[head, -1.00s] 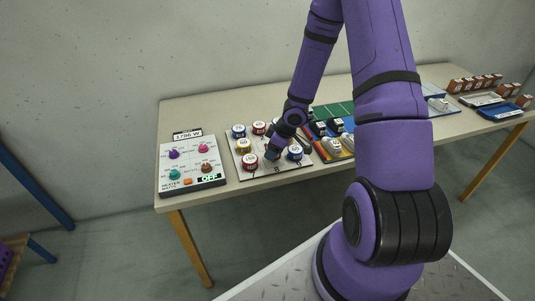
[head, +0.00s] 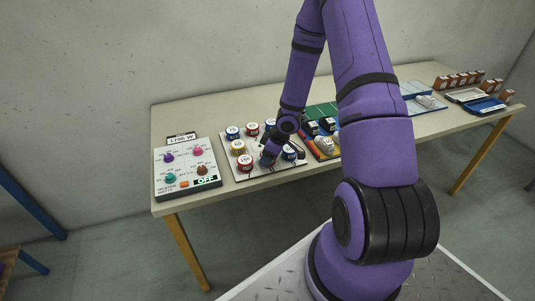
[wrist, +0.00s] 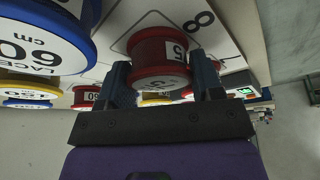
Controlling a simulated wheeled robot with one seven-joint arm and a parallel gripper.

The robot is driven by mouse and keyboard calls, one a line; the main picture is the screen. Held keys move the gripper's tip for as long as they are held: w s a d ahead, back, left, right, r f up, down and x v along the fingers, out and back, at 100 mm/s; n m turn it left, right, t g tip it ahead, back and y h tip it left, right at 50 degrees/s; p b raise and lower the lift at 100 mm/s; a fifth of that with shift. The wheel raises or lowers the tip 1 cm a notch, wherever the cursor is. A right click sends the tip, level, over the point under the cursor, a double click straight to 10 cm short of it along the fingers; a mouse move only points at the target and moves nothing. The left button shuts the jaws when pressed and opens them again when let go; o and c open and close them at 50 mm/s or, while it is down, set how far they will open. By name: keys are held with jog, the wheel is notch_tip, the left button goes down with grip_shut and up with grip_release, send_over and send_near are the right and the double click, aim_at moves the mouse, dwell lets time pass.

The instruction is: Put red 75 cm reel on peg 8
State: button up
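The red 75 cm reel (wrist: 160,58) is between the two fingers of my gripper (wrist: 163,78) in the wrist view. Both fingers appear to press on its sides. It is over or on the square of the white peg board marked 8 (wrist: 203,20); whether it touches the board I cannot tell. Its peg is hidden. In the head view my gripper (head: 268,160) is low at the front middle of the board (head: 228,153) and hides this reel. A blue 60 cm reel (wrist: 40,45) stands close by at the left in the wrist view.
Another red reel (head: 245,163) stands left of my gripper, with a yellow reel (head: 238,147) and blue reel (head: 232,132) behind it. The heater panel (head: 185,170) lies further left. My arm covers part of the table.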

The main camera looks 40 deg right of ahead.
jog(key=o, duration=0.5)
jog(key=shift+c, duration=0.2)
jog(key=shift+d+r, duration=0.1)
jog(key=shift+r, duration=0.55)
jog(key=s+d+r+m+t+h, duration=0.15)
jog(key=r+h, duration=0.25)
jog(key=r, duration=1.3)
jog(key=s+r+m+t+h, duration=0.2)
jog(key=s+r+m+h, duration=0.1)
jog(key=r, duration=1.5)
jog(key=s+a+r+m+g+y, duration=0.1)
jog(key=s+a+r+y, duration=0.1)
jog(key=s+a+r, duration=0.2)
jog(key=s+a+r+m+g+y, duration=0.1)
jog(key=s+a+r, duration=0.4)
jog(key=s+a, duration=0.5)
jog(key=s+m+y, duration=0.1)
jog(key=s, duration=0.7)
jog(key=shift+a, duration=0.4)
